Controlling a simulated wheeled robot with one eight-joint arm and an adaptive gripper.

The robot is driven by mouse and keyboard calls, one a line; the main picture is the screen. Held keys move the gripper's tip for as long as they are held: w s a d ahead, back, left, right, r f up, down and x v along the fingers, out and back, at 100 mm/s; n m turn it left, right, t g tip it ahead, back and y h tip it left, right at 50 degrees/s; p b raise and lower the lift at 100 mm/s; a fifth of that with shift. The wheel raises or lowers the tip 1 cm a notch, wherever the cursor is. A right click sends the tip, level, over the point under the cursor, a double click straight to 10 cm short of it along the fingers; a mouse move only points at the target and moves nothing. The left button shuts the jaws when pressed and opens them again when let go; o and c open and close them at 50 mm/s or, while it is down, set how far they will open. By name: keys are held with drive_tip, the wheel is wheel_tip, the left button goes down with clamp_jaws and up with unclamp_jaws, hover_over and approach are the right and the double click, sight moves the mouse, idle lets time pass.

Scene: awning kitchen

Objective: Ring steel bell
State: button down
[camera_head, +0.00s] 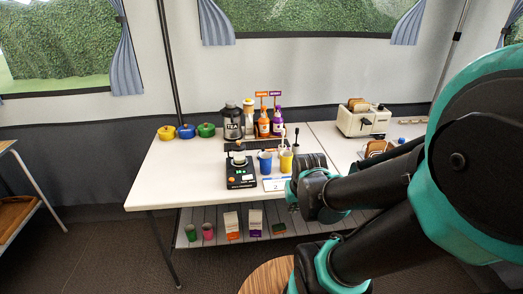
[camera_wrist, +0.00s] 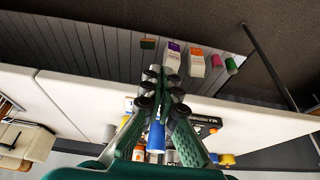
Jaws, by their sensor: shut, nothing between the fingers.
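I cannot make out a steel bell for certain in either view. A small pale and metallic item (camera_head: 239,155) stands on a black scale-like device (camera_head: 241,177) on the white table (camera_head: 160,185), but I cannot tell what it is. My gripper (camera_wrist: 161,82) is shut and empty in the wrist view, its fingers seen over the table's edge. A blue cup (camera_wrist: 156,137) shows behind the fingers there. In the head view my arm covers the table's right front, and the fingertips are not clear.
A toaster (camera_head: 364,119) stands right. Cartons (camera_head: 232,224) sit on the lower shelf.

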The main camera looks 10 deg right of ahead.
drive_tip(key=w+a+r+m+t, duration=0.15)
drive_tip(key=w+r, duration=0.25)
drive_tip(key=w, duration=0.7)
drive_tip(key=w+r+m+t, duration=0.1)
drive_tip(key=w+r+m, duration=0.15)
drive_tip(key=w, duration=0.75)
wheel_tip(320, 180, up, 4)
drive_tip(key=m+t+y, duration=0.1)
drive_tip(key=m+t, duration=0.1)
drive_tip(key=m, duration=0.2)
hover_over(263, 149)
drive_tip(key=shift+s+d+f, duration=0.1)
drive_tip(key=shift+d+f, duration=0.05)
drive_tip(key=shift+f, duration=0.05)
drive_tip(key=shift+f, duration=4.45)
drive_tip(key=shift+f, duration=0.15)
drive_tip(key=shift+f, duration=0.25)
drive_tip(key=shift+f, duration=0.35)
drive_tip(key=shift+r, duration=0.8)
